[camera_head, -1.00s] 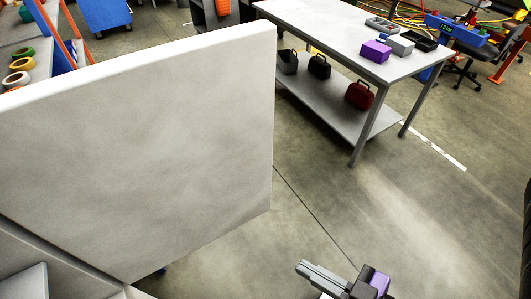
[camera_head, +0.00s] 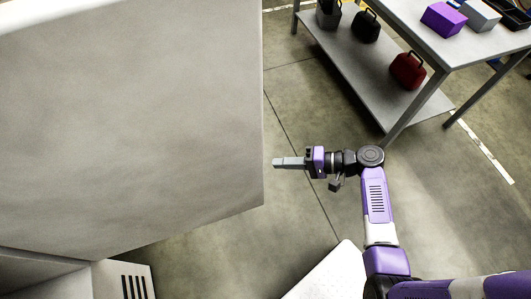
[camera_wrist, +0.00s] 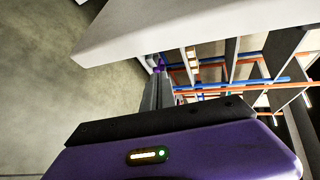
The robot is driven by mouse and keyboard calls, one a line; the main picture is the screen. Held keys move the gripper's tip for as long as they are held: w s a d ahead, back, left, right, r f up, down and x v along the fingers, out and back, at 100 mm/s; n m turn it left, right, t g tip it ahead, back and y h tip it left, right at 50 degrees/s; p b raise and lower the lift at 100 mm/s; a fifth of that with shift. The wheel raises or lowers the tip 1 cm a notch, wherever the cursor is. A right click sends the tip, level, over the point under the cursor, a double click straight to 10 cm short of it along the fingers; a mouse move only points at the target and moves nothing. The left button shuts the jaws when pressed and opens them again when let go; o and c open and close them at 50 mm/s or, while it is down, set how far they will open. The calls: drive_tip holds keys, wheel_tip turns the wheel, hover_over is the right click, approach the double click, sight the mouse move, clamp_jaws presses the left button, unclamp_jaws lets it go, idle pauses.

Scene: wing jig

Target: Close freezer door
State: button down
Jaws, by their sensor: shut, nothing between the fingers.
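The freezer door (camera_head: 130,130) is a large pale panel filling the left of the head view. It stands open, swung out from the freezer body (camera_head: 45,275) at the lower left. My gripper (camera_head: 275,162) is shut and empty, its fingers pointing left just beside the door's free right edge in the picture. I cannot tell whether they touch. In the wrist view a pale panel, likely the door (camera_wrist: 170,28), crosses the top, with my shut fingers (camera_wrist: 155,82) below it. The door's handle is not visible.
A grey table (camera_head: 470,45) with a lower shelf stands at the upper right. It holds a purple box (camera_head: 443,19), and a red container (camera_head: 407,70) sits on its shelf. Concrete floor is clear between door and table. Shelving (camera_wrist: 230,70) shows in the wrist view.

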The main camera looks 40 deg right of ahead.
drive_tip(key=d+r+n+y, duration=0.2)
drive_tip(key=d+r+y, duration=0.25)
drive_tip(key=r, duration=0.35)
drive_tip(key=w+a+p, duration=0.2)
drive_tip(key=w+a, duration=0.1)
drive_tip(key=a, duration=0.5)
drive_tip(key=shift+a, duration=0.35)
drive_tip(key=shift+s, duration=0.2)
